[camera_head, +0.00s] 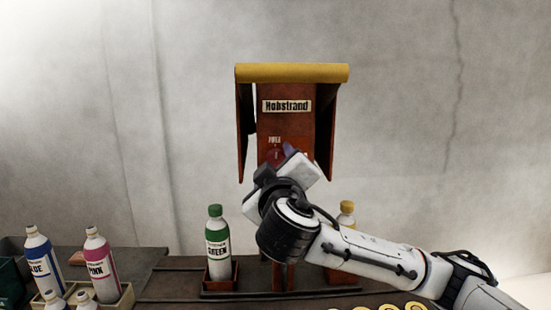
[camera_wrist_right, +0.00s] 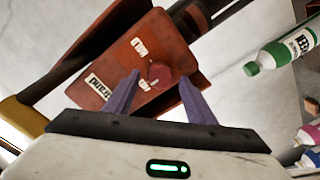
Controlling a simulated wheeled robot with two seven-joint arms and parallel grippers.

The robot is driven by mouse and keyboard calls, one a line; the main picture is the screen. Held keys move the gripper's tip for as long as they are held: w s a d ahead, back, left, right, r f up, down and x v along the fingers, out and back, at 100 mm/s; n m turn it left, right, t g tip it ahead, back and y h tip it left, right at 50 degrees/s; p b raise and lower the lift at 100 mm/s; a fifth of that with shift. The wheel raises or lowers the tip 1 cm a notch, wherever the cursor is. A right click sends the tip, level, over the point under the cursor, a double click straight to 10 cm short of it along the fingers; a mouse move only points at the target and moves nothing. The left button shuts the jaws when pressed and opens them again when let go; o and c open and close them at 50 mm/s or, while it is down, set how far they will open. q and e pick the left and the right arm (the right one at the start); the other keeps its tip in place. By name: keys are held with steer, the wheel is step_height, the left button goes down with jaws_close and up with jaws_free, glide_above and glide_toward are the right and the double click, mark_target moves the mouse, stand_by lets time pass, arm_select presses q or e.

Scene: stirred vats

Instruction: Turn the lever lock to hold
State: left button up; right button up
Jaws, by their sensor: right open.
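The lever lock is a round dark red knob (camera_wrist_right: 160,73) on the rust-red front of a housing marked "Habstrand" (camera_head: 287,106). In the head view the knob (camera_head: 274,157) is partly hidden by my right gripper (camera_head: 287,150). Small white labels sit beside the knob; one in the right wrist view (camera_wrist_right: 139,46) seems to read "HOLD". My right gripper is open, its two purple fingers pointing at the panel, one on either side of the knob in the wrist view. I cannot tell whether they touch it. My left gripper is not in view.
The housing has a yellow top (camera_head: 292,73) and side flaps (camera_head: 242,130). A green-capped bottle (camera_head: 217,245) stands below left, and a yellow-capped bottle (camera_head: 347,213) is partly behind my right arm. Blue (camera_head: 42,258) and pink (camera_head: 100,262) bottles stand at far left.

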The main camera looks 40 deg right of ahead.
steer(key=shift+w+d, duration=0.3)
steer(key=shift+w, duration=0.15)
steer(key=c, duration=1)
steer(key=shift+c, duration=0.2)
